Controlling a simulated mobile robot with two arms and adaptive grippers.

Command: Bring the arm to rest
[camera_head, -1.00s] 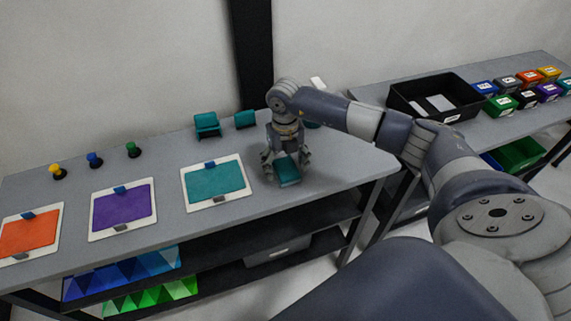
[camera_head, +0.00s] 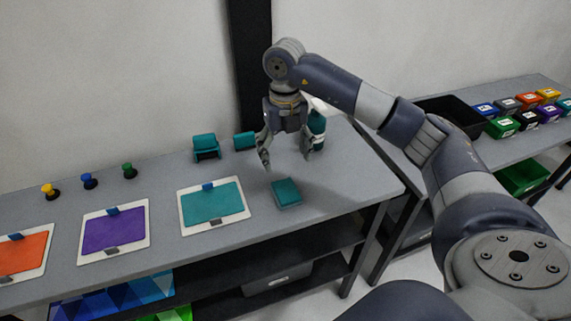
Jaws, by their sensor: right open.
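My right gripper (camera_head: 287,160) is open and empty, pointing down above the grey table (camera_head: 345,180). A small teal block (camera_head: 287,193) lies on the table below the gripper, apart from its fingers. My right arm comes in from the right and reaches over the table. A teal bottle (camera_head: 317,130) stands behind the gripper and is partly hidden by it. My left gripper is not in view.
White boards with teal (camera_head: 213,203), purple (camera_head: 115,230) and orange (camera_head: 22,253) sheets lie left of the block. Teal holders (camera_head: 206,147) and several coloured knobs (camera_head: 89,181) stand behind. A black bin (camera_head: 450,108) and several small boxes sit on the right table.

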